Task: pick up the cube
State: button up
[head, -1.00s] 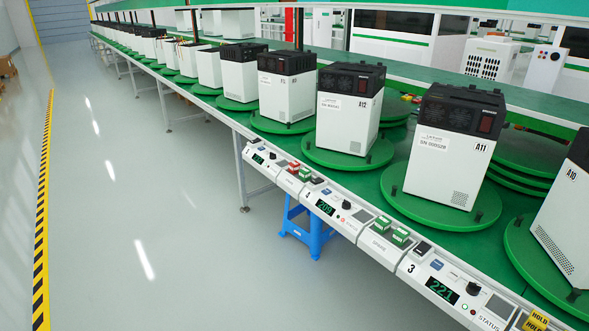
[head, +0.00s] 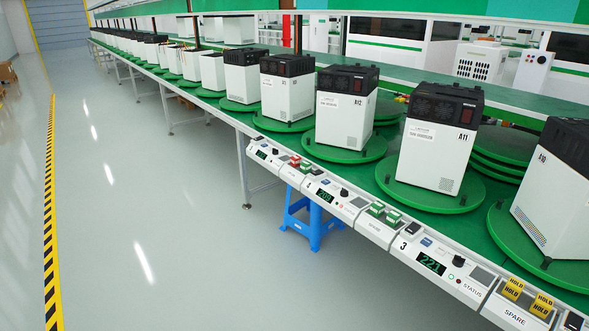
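My gripper is not in view. No thing in the head view can be told for sure as the cube. Small blocks sit on the bench's front control strip: a red block (head: 295,160), a green block (head: 377,208) with another green block (head: 393,217) beside it, and yellow blocks marked HOLD (head: 512,288) at the lower right. White boxes with black tops, among them A12 (head: 341,118) and A11 (head: 432,151), stand upright on green round turntables (head: 437,197).
The long bench runs from the lower right to the far left. A blue step stool (head: 313,222) stands partly under it. The grey floor (head: 165,235) at left is clear, with a yellow-black stripe (head: 50,210) along it. A green shelf (head: 400,76) runs behind the boxes.

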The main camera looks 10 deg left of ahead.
aim_at(296, 161)
jog(key=k, duration=0.2)
jog(key=u, duration=0.3)
jog(key=i, duration=0.45)
jog(key=u, duration=0.65)
jog(key=i, duration=0.6)
jog(key=u, duration=0.85)
jog(key=i, duration=1.55)
jog(key=u, duration=0.3)
